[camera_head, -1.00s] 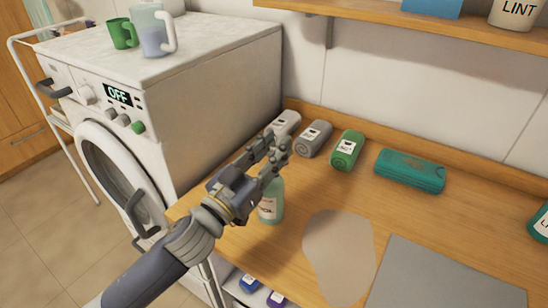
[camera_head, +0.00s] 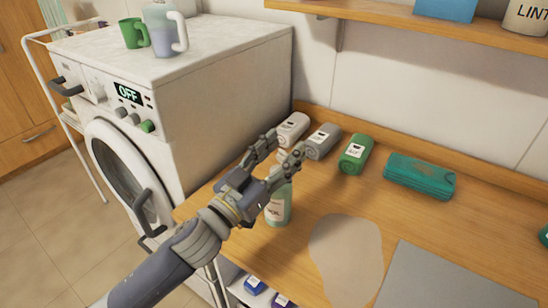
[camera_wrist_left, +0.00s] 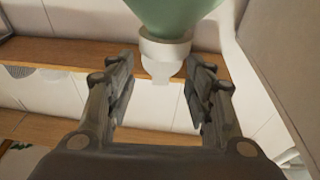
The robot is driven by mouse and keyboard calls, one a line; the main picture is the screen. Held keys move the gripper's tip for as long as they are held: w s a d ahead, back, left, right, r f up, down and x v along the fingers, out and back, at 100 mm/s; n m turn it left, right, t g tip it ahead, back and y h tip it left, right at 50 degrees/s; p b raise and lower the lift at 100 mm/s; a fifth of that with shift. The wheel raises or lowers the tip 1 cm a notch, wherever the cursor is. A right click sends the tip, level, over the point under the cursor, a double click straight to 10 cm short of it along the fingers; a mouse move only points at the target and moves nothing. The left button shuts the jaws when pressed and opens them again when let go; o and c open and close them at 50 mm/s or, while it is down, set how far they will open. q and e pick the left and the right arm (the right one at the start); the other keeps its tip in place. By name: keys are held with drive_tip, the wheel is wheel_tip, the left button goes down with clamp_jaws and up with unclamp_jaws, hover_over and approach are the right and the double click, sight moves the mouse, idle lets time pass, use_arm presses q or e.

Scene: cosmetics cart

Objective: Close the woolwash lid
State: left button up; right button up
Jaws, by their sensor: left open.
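A pale green bottle with a label (camera_head: 278,208), which I take to be the woolwash, stands upright near the left edge of the wooden counter. My left gripper (camera_head: 284,149) is open, with its fingers spread around the height of the bottle's top. The fingers hide the top in the head view. In the left wrist view the green bottle body (camera_wrist_left: 175,14) comes in from the top edge, with its white neck and cap part (camera_wrist_left: 165,52) between the open fingers of my left gripper (camera_wrist_left: 160,70). I see no clear contact. How far the lid is open is hard to tell. My right gripper is out of view.
A beige mat (camera_head: 345,255) and a grey mat (camera_head: 435,280) lie in front. The washing machine (camera_head: 215,100) stands left, carrying a green mug (camera_head: 135,34) and a jug (camera_head: 163,30).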

use_arm(q)
drive_tip(key=v, duration=1.2)
drive_tip(key=shift+d, duration=0.1)
